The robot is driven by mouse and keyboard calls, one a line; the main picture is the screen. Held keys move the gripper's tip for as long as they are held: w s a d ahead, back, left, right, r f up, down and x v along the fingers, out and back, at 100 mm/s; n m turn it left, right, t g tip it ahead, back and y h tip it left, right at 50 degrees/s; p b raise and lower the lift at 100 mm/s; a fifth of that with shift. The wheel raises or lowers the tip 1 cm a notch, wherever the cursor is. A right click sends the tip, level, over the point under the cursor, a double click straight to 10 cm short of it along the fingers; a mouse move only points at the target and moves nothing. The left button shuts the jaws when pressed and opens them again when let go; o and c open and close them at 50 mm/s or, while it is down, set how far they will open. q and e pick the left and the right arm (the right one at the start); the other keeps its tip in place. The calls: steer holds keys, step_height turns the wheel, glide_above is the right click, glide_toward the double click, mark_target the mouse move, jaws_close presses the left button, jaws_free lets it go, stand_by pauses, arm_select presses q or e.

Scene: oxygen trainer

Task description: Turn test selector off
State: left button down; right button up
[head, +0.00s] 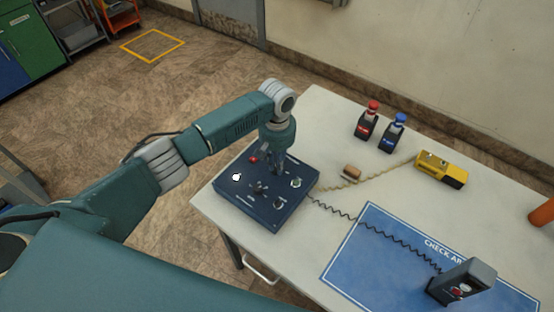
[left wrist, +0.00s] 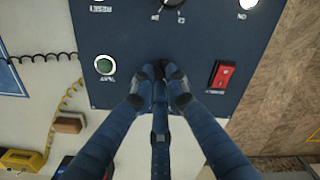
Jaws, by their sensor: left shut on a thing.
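The dark blue control panel (head: 243,207) lies on the near left part of the white table. My left gripper (head: 277,170) reaches down onto the panel's far side, between a red switch (head: 253,159) and a green round light or button (head: 296,183). In the left wrist view my left gripper (left wrist: 160,72) has its fingertips closed together at the panel (left wrist: 205,45), shut on a small part there. That part, seemingly the test selector, is hidden by the fingers, so its setting cannot be read. My right gripper is not in view.
Another black knob (head: 259,188) and a white light (head: 236,177) are on the panel. Coiled cords run right from it. A red-capped bottle (head: 368,120), a blue-capped bottle (head: 393,132), a yellow device (head: 441,169) and a blue mat (head: 365,262) are on the table.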

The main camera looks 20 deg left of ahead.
mark_target(276, 168)
arm_select(q)
steer(key=m+p, duration=0.1)
steer(key=m, duration=0.2)
steer(key=shift+r+m, duration=0.1)
steer(key=shift+m, duration=0.2)
steer(key=shift+s+m+p, duration=0.1)
steer(key=shift+m+p, duration=0.65)
steer(key=shift+m, duration=1.05)
steer(key=c, duration=1.7)
jaws_free()
step_height(276, 168, up, 12)
